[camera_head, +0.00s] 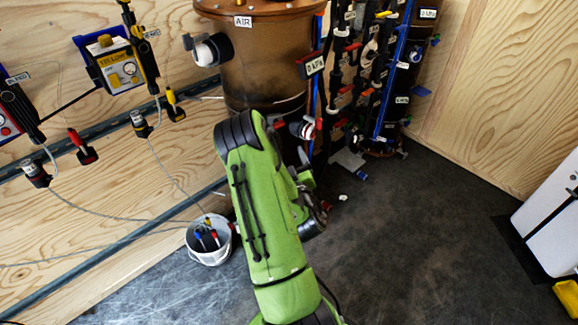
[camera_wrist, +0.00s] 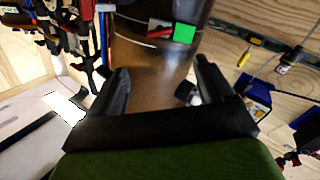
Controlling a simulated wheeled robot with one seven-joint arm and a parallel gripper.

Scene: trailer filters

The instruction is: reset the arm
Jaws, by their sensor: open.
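My green arm reaches forward in the head view, toward the brown filter tank (camera_head: 262,65) labelled AIR. My gripper (camera_wrist: 155,85) shows in the wrist view with its two dark fingers wide apart and nothing between them. The tank (camera_wrist: 150,60) stands beyond the fingers. In the head view my gripper's fingers are hidden behind the arm.
A white bucket (camera_head: 209,252) with coloured tools stands on the floor left of my arm. Dark pipes with valves (camera_head: 385,80) stand right of the tank. A yellow meter (camera_head: 113,62) hangs on the plywood wall. A white box (camera_head: 552,222) stands at right. The floor right of my arm is mostly clear.

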